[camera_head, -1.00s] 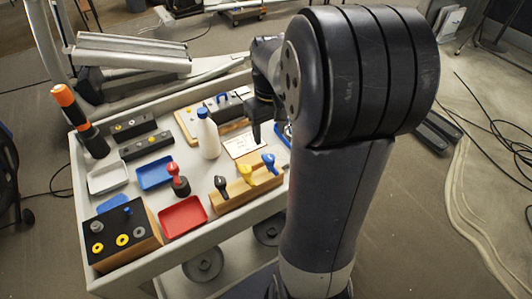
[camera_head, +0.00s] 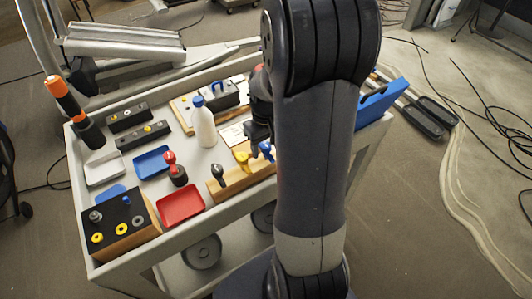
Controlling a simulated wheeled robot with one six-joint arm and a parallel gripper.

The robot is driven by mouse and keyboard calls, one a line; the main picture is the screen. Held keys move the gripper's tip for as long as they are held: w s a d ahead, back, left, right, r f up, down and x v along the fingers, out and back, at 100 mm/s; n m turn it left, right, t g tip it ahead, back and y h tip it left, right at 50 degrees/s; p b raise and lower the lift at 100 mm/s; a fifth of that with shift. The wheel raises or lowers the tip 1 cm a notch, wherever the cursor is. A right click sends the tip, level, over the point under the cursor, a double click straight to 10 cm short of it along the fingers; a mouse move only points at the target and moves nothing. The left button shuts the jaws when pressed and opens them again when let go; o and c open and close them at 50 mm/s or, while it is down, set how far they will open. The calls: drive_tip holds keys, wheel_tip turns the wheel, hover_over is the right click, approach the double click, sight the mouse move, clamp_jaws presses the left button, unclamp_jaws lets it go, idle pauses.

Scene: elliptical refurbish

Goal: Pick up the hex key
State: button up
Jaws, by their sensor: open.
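A wooden holder (camera_head: 232,187) on the cart carries several tools with a black handle (camera_head: 217,172), a yellow handle (camera_head: 242,158) and a blue handle (camera_head: 267,150). I cannot tell for sure which of them is the hex key. My gripper (camera_head: 257,140) is open, pointing down just above and behind the yellow and blue handles. It looks empty. My arm hides its right side and the holder's right end, and I cannot tell whether a finger touches a handle.
A white bottle (camera_head: 204,125) stands left of my gripper. A red tray (camera_head: 181,205), a blue tray (camera_head: 152,162) and a black-topped block (camera_head: 124,229) are farther left. A blue case (camera_head: 380,103) is at the cart's right end.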

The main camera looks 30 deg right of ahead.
clamp_jaws()
idle(0.5)
drive_tip(key=shift+r, duration=0.1)
wheel_tip(320, 180, up, 10)
drive_tip(key=shift+f, duration=0.1)
idle(0.4)
drive_tip(key=c, duration=0.7)
unclamp_jaws()
clamp_jaws()
